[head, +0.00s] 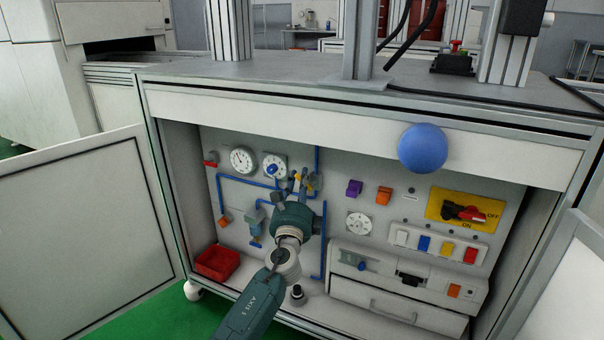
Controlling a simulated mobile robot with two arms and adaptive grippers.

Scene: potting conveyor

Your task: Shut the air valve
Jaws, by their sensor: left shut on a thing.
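The air valve (316,183) appears to be the brass-coloured fitting on the blue pipework of the cabinet's back panel. My left gripper (298,182) reaches up from below and is shut at this fitting, seemingly on its handle. The gripper's body and fingers hide most of the handle, so I cannot tell its angle. My right gripper is not in view.
A pressure gauge (243,160), a dial with a blue knob (273,168) and a red lever (211,161) sit left of my gripper. A red bin (217,262) stands on the cabinet floor. A red rotary switch (463,213) is at right. Open doors flank the cabinet.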

